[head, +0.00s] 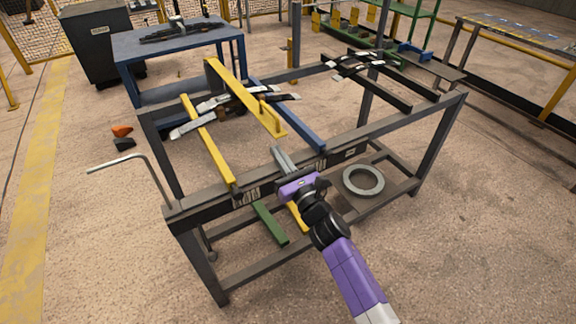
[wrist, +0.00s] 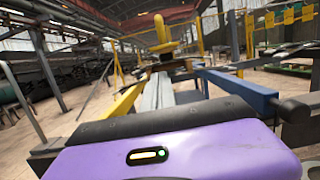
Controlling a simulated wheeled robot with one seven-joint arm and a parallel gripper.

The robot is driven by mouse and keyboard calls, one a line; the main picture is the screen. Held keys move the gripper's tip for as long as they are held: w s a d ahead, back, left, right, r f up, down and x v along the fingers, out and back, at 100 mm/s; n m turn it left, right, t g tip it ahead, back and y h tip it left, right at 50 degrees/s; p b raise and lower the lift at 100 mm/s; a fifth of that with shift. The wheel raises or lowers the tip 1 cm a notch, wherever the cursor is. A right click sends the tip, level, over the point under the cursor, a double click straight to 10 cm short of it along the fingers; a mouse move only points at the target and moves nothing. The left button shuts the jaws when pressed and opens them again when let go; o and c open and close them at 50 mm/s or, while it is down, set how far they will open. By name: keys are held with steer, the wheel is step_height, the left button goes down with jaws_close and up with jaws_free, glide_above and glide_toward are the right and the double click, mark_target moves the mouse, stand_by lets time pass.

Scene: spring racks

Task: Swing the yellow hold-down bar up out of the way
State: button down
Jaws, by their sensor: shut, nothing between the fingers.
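The yellow hold-down bar (head: 238,92) is down, running lengthwise over a bundle of grey leaf springs (head: 212,104) on the dark rack. A yellow upright handle (head: 264,110) stands near its front end; in the wrist view the handle (wrist: 160,30) shows beyond my fingertips. My gripper (head: 278,151) is at the rack's front edge, its grey fingers pointing toward the bar's near end. The fingers are together and empty in the wrist view (wrist: 158,92). The gripper appears apart from the bar; the exact gap is hard to tell.
A yellow rail (head: 207,140) and a blue rail (head: 295,122) flank the bar. A second spring bundle (head: 358,64) lies on dark rails at right. A grey ring (head: 363,180) lies on the lower shelf.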

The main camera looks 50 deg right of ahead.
mark_target(274, 137)
steer(key=shift+w+r+p, duration=0.15)
steer(key=shift+r+p, duration=1.55)
steer(key=shift+r, duration=0.4)
steer(key=shift+r, duration=0.1)
